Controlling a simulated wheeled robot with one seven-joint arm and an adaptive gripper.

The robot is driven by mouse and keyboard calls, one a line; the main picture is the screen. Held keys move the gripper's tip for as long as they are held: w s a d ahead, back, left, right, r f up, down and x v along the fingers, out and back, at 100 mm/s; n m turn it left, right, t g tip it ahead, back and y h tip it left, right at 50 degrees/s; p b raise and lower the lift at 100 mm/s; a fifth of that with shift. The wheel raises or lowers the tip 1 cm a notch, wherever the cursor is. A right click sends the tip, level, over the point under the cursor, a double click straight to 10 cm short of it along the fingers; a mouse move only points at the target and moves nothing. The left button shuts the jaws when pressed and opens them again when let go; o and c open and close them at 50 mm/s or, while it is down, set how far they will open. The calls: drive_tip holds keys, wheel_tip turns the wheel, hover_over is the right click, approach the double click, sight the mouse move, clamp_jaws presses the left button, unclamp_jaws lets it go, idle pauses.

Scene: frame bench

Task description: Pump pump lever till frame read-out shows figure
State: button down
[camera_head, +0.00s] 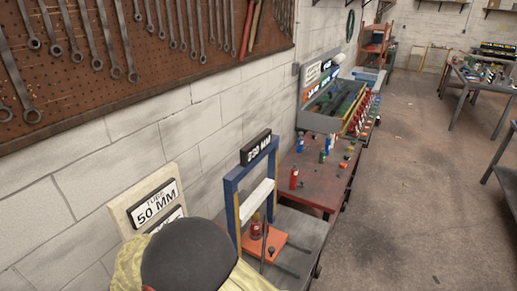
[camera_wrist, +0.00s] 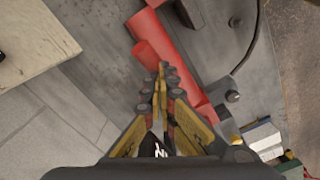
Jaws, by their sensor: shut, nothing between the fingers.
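The blue frame (camera_head: 229,195) stands on a grey bench at the wall, with a pale crossbar inside it. Its read-out (camera_head: 255,148) is a black box on top with white characters too small to read surely. A small red jack-like body (camera_head: 256,228) stands on an orange plate (camera_head: 262,246) below the crossbar. I cannot tell which part is the pump lever. In the wrist view, my gripper (camera_wrist: 161,72) is shut and empty above or beside a long red bar (camera_wrist: 176,48) and a short red stub (camera_wrist: 146,55); contact is unclear. The head view hides my gripper behind my arm.
A red-brown bench (camera_head: 318,176) beyond holds small bottles and parts. A pegboard (camera_head: 90,95) of wrenches hangs above. The floor (camera_head: 415,200) at right is clear.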

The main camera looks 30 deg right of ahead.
wheel_tip(320, 180, down, 9)
drive_tip(key=b, duration=0.5)
drive_tip(key=shift+r+p, duration=2.5)
drive_tip(key=shift+r, duration=2)
drive_tip(key=shift+f, duration=0.1)
idle(2.0)
idle(0.5)
